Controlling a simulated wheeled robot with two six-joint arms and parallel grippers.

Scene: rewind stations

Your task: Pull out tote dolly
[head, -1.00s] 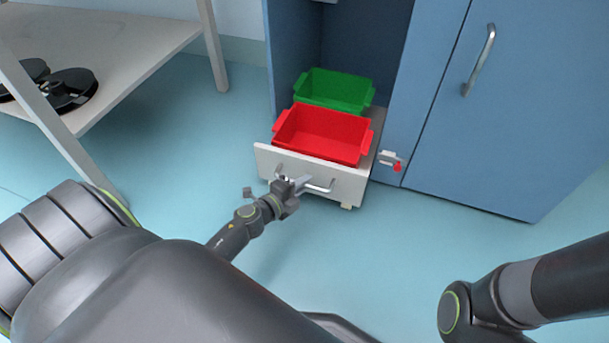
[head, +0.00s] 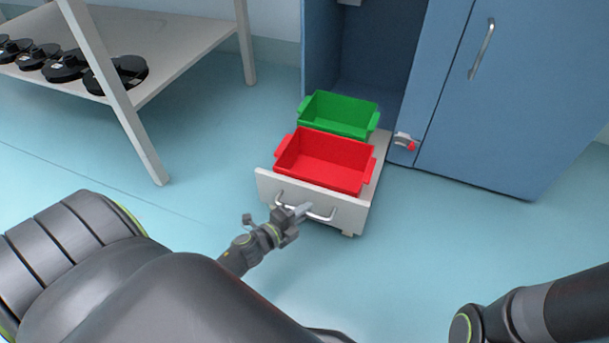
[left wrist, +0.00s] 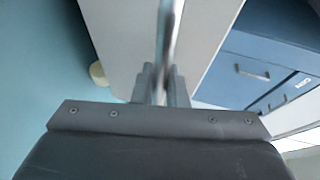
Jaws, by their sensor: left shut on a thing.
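The tote dolly (head: 352,217) is a low white platform on small feet or casters with a metal bar handle on its front panel. It stands mostly out of the blue cabinet bay. A red tote (head: 325,163) sits at its front and a green tote (head: 340,115) behind it; both look empty. My left gripper (head: 295,211) is shut on the handle (head: 320,217). In the left wrist view the handle bar (left wrist: 168,45) runs between the fingers (left wrist: 160,88), close to the white front panel (left wrist: 120,40). My right gripper is out of view.
The blue cabinet (head: 500,110) stands behind, with a small latch with a red tip (head: 407,142) at the bay's right edge. A shelf rack (head: 180,60) with several black reels (head: 118,75) stands at the left. The floor around the dolly's front is clear.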

